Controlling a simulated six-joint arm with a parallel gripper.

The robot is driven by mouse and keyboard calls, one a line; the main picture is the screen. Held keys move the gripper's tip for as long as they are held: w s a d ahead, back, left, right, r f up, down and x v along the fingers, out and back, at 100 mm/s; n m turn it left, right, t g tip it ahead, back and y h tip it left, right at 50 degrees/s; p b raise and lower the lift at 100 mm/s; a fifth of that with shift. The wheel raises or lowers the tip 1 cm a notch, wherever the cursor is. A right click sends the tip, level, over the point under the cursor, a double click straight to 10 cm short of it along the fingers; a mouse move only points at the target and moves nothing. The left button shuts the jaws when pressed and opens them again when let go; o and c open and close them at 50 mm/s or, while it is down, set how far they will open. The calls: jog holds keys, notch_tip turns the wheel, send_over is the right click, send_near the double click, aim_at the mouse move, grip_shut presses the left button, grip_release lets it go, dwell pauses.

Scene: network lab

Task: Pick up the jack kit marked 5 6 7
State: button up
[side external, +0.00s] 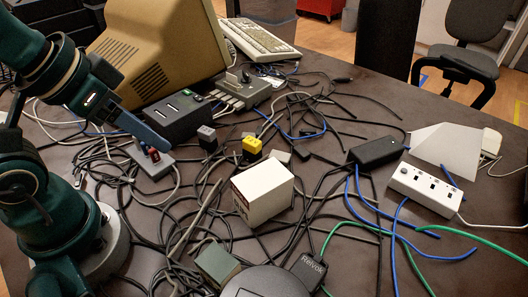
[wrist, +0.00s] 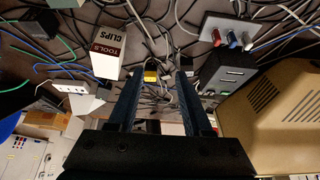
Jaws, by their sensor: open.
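I cannot read a 5 6 7 marking on anything, so I cannot tell for sure which thing is the jack kit. A small yellow block (side external: 252,146) with a dark top stands among the cables, and a small grey block (side external: 207,138) stands to its left. The yellow block also shows in the wrist view (wrist: 151,77), between my fingers in the picture and beyond them. My gripper (side external: 162,143) is open and empty, above the table at the left. In the wrist view my gripper (wrist: 160,76) shows two parallel dark fingers, well apart.
A grey plate with coloured connectors (side external: 147,165) lies near my fingers. Behind are a black port box (side external: 178,118) and a beige monitor (side external: 165,40). A white box (side external: 263,190) lettered TOOLS CLIPS stands in front. Tangled cables cover most of the table; a white power strip (side external: 425,188) lies right.

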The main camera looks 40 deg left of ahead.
jog(key=o, duration=0.6)
jog(key=shift+r, duration=0.1)
